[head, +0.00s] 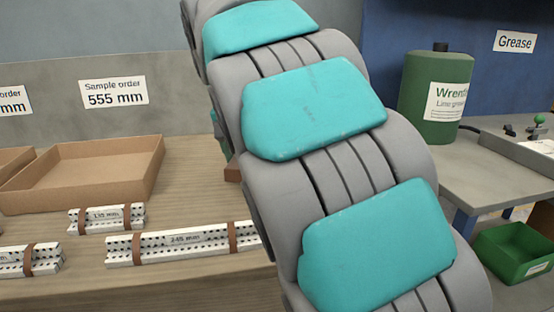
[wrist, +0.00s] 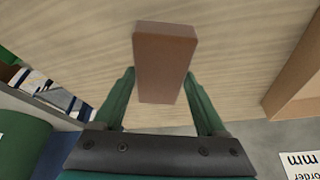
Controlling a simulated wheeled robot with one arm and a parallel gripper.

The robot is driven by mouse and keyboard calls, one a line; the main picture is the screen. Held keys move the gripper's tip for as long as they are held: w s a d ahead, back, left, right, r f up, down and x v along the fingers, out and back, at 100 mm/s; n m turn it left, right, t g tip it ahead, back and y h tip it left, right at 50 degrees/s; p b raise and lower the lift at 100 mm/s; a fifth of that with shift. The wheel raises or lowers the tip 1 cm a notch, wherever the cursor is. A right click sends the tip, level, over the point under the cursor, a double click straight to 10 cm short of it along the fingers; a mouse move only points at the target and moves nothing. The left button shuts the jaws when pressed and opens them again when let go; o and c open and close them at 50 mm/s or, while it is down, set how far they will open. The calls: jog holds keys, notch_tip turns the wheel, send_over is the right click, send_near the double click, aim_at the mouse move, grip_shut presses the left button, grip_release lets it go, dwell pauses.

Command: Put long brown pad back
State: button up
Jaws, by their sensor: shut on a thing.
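A long brown pad (wrist: 163,62) shows in the wrist view as a plain reddish-brown block between the two green fingers of my gripper (wrist: 158,77). My gripper is shut on it. The pad's far end reaches out past the fingertips over the wooden table (wrist: 240,45). I cannot tell whether the pad touches the tabletop. In the head view my arm hides the gripper. A small brown piece (head: 232,172) shows at the arm's left edge and may be the pad.
In the head view, an open cardboard tray (head: 90,180) stands on the table (head: 195,175). Several white perforated bars with brown bands (head: 180,243) lie in front of it. A green grease canister (head: 436,98) and a green bin (head: 515,252) are at right.

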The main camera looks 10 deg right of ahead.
jog(key=w+d, duration=0.5)
jog(key=w+d+f+p, duration=0.1)
jog(key=w+d, duration=0.1)
jog(key=d, duration=0.1)
jog(key=shift+w, duration=0.3)
jog(key=shift+f, duration=1.75)
jog(key=shift+f, duration=0.1)
jog(key=o, duration=1.4)
jog(key=v, duration=1.2)
jog(key=shift+s, duration=0.1)
